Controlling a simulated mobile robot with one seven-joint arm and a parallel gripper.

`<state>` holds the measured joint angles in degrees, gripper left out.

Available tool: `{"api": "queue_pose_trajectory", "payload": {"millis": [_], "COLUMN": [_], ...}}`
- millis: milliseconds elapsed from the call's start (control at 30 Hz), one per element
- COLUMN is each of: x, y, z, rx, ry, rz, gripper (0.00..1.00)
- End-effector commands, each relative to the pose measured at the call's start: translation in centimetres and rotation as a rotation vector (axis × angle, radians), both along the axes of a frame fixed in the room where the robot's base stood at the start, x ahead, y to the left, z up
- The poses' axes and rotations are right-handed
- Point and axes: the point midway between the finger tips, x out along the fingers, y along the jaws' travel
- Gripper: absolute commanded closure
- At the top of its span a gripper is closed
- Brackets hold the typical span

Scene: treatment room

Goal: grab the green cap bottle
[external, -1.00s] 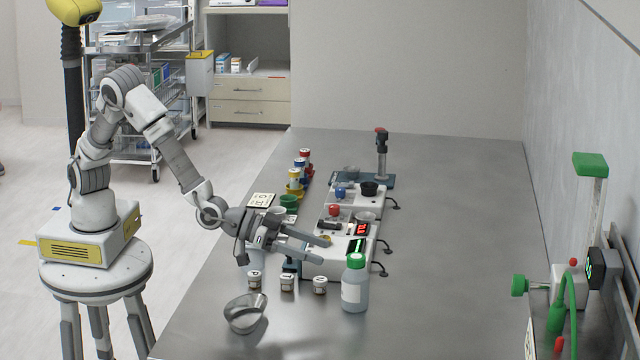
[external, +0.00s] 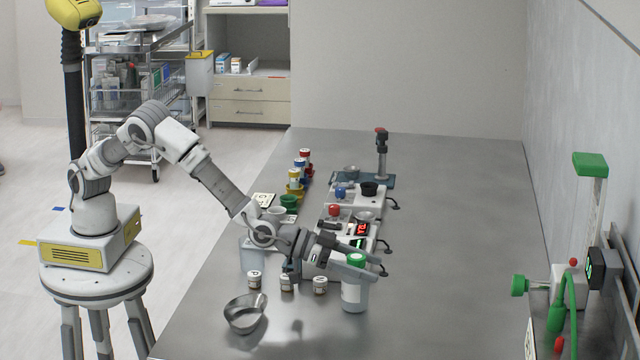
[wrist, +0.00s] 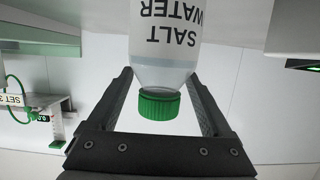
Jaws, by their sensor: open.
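The green cap bottle (external: 354,291) stands upright on the metal table, with a clear body, a white label and a green cap. In the wrist view the bottle (wrist: 166,60) appears upside down, its label reads "SALT WATER", and its green cap (wrist: 158,105) lies between the two dark fingers. My gripper (external: 362,266) is at the height of the bottle's top, with its fingers on either side of the neck. In the wrist view my gripper (wrist: 163,90) is open, with a visible gap beside the cap on both sides.
Small labelled jars (external: 287,283) stand left of the bottle. A metal kidney-shaped bowl (external: 246,314) sits at the front left. White devices with a red display (external: 361,229) stand just behind the bottle. The table to the right of the bottle is clear.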

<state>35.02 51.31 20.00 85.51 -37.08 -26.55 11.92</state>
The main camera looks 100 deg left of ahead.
Motion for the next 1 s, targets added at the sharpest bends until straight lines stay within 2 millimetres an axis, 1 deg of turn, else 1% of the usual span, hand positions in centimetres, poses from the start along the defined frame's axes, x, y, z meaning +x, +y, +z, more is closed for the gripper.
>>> {"api": "queue_pose_trajectory", "payload": {"millis": [100,367,400,467,600,767,800,833,1000], "x": [0.63,0.74,0.74,0.73,0.72,0.72,0.72,0.72,0.75], "y": [-0.01,-0.02,-0.02,-0.02,-0.02,-0.02,-0.02,-0.02,-0.02], "z": [-0.25,-0.21,-0.21,-0.21,-0.2,-0.21,-0.21,-0.21,-0.09], "rx": [0.0,0.0,0.0,0.0,0.0,0.0,0.0,0.0,-0.001], "ry": [0.0,0.0,0.0,0.0,0.0,0.0,0.0,0.0,-0.002], "rz": [0.0,0.0,0.0,0.0,0.0,0.0,0.0,0.0,0.0], "gripper": [0.16,0.16,0.23,0.34,0.59,0.88,0.95,1.0,1.0]}}
